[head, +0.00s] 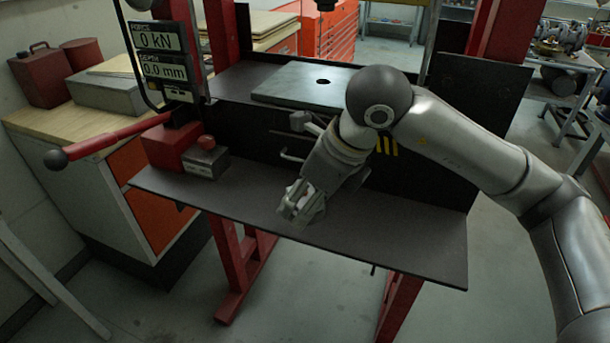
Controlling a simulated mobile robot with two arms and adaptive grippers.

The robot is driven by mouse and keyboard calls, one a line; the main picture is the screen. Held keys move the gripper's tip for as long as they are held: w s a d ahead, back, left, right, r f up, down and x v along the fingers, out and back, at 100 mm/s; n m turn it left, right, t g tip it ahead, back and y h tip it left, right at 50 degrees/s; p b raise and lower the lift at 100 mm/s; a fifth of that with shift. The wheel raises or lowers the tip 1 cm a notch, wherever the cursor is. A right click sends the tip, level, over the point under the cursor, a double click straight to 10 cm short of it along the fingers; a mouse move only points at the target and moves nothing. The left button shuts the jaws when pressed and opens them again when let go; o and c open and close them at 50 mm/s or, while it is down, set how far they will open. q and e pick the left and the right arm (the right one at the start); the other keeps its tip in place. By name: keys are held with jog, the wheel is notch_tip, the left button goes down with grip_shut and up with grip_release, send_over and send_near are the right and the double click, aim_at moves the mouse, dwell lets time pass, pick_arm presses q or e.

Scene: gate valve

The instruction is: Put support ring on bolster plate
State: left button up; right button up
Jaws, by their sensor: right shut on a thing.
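The bolster plate (285,88) is a flat grey-green slab with a dark round hole, lying on the press bed at the back centre. My right gripper (297,208) reaches down in front of the press, low over the dark front shelf. Its fingers are shut on a small grey piece, likely the support ring, which the fingers mostly hide. The piece is in front of and below the bolster plate, apart from it. I cannot tell if it touches the shelf. My left gripper is not in view.
The dark front shelf (400,240) is mostly clear. A red pump (170,145) with a long red lever (110,138) and a grey block (205,163) stand at its left end. Red press posts flank the bed. A display (160,55) reads 0 kN and 0.0 mm.

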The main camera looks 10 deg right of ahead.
jog(key=shift+s+a+r, duration=0.1)
jog(key=shift+s, duration=0.1)
jog(key=shift+s+d+f+n, duration=0.2)
jog(key=shift+f+n, duration=0.25)
jog(key=shift+n, duration=0.15)
jog(key=s+d+f+n+g+h, duration=0.1)
jog(key=s+d+f+n+g, duration=0.3)
jog(key=n, duration=0.9)
jog(key=s+d+f+n+g+h, duration=0.2)
jog(key=s+d+f+n+g, duration=0.2)
jog(key=f+n, duration=0.4)
jog(key=shift+s+d+n, duration=0.3)
jog(key=shift+s+n, duration=0.25)
jog(key=shift+n, duration=1.85)
jog(key=shift+a, duration=0.1)
